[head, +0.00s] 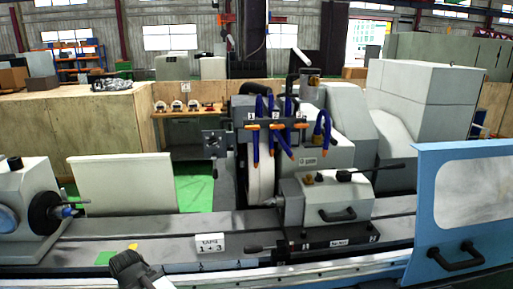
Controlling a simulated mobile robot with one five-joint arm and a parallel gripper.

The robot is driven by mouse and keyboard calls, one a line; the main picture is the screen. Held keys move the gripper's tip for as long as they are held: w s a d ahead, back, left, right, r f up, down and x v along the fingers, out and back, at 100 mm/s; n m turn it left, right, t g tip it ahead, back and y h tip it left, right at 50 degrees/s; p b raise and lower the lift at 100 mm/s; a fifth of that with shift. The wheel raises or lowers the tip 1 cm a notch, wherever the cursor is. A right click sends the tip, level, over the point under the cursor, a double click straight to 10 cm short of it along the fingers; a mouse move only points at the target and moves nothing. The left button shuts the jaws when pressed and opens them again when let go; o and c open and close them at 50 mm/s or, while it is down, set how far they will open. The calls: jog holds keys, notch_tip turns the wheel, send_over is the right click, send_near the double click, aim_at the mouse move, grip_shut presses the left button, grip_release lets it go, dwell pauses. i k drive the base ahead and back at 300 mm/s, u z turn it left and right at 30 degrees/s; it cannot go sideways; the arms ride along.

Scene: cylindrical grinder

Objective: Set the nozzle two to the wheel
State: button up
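Several blue coolant hoses hang from a dark bar numbered 1, 2 and 3, with orange taps beneath the numbers. Nozzle two (284,143) appears to be the middle hose under plate 2; it slants down to the right. The hose under plate 1 (256,148) hangs nearly straight down in front of the wheel. The pale grinding wheel (262,182) stands upright behind the bed, partly hidden by hoses and the headstock at right. My gripper (133,268) seems to be the dark shape at the bottom left, far from the hoses; its fingers are unclear.
A white card reading "TAPS 1 + 3" (210,244) stands on the machine bed (150,250). A grey block with a handle (325,203) stands before the wheel's right. A blue door (468,215) fills the right side. The space above the left bed is open.

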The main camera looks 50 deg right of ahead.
aim_at(277, 133)
jog(key=u, duration=1.4)
jog(key=k, duration=1.4)
jog(key=z, duration=1)
jog(key=i, duration=1)
jog(key=u, duration=0.05)
